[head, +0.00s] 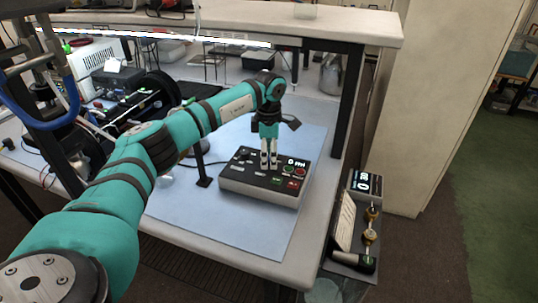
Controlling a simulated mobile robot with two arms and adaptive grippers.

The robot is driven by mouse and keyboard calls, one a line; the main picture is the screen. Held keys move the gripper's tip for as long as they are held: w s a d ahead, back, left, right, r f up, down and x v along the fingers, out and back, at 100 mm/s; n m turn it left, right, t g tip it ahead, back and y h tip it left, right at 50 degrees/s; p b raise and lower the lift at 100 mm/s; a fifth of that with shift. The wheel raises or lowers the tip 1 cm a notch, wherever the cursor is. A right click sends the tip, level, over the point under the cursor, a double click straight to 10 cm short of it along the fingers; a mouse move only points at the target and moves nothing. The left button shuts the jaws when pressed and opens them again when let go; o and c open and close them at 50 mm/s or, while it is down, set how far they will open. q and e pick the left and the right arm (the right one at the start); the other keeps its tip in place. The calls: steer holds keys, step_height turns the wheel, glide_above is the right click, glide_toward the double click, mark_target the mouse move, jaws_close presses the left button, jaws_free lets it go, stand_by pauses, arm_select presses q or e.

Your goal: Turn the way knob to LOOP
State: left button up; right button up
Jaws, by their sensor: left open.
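A control box (258,196) with a dark top and pale sides sits on the blue mat. Its top carries a small lit display (295,162), a black knob (244,151) at the back left, and green and red buttons at the right. The lettering is too small to read, so I cannot tell which knob is the way knob or where it points. My left gripper (269,165) points down over the middle of the box, its two pale fingers slightly apart. I cannot tell whether the fingertips touch the panel. My right gripper is not in view.
The blue mat (270,235) is clear in front of the box. A black stand (204,172) is left of it. A device with a display and brass fittings (370,225) is beyond the table's right edge. Equipment and a shelf crowd the back.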

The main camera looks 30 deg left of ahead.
mark_target(269, 158)
arm_select(q)
step_height(269, 158, up, 12)
stand_by(0.6)
steer(key=shift+f, duration=0.1)
stand_by(0.4)
